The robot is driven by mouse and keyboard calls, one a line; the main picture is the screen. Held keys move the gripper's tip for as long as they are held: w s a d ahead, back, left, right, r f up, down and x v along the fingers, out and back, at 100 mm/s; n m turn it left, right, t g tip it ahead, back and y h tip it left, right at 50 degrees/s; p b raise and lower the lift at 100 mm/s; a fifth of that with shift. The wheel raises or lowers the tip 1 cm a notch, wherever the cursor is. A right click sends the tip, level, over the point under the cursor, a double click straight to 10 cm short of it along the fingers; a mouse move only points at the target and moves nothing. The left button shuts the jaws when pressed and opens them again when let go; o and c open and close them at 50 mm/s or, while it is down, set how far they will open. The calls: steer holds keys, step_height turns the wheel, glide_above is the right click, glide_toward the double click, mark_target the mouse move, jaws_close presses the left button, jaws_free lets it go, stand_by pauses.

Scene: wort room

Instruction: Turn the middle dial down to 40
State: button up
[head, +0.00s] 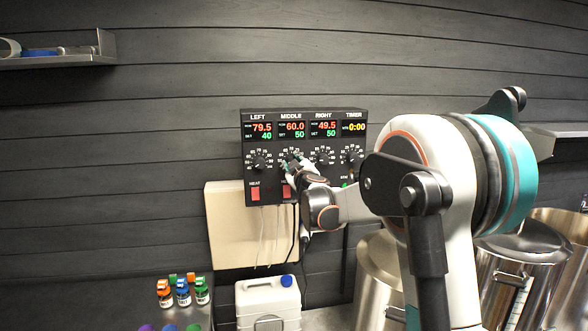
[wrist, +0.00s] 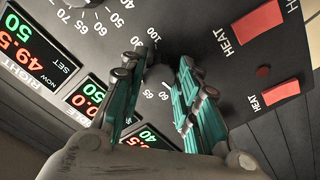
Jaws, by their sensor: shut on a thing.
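The black control box (head: 304,114) hangs on the wall with LEFT, MIDDLE, RIGHT and TIMER displays. The middle display (head: 292,130) reads 60.0 now and 50 set. Below it, my gripper (head: 293,164) reaches the middle dial from the front right and mostly covers it. In the wrist view, the teal fingers of my gripper (wrist: 162,72) are on either side of the middle dial (wrist: 157,74), shut on it.
The left dial (head: 260,161), with 40 set, and right dial (head: 322,157), with 50 set, flank the middle one closely. Red heat switches (head: 255,193) sit below. A white jug (head: 268,303), small bottles (head: 183,291) and steel pots (head: 520,270) stand lower down.

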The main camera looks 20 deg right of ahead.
steer(key=shift+n+b, duration=0.45)
steer(key=shift+n, duration=1.75)
steer(key=o, duration=1.1)
steer(key=shift+c, duration=0.2)
steer(key=shift+s, duration=0.1)
steer(key=v, duration=1.1)
steer(key=shift+s, duration=0.4)
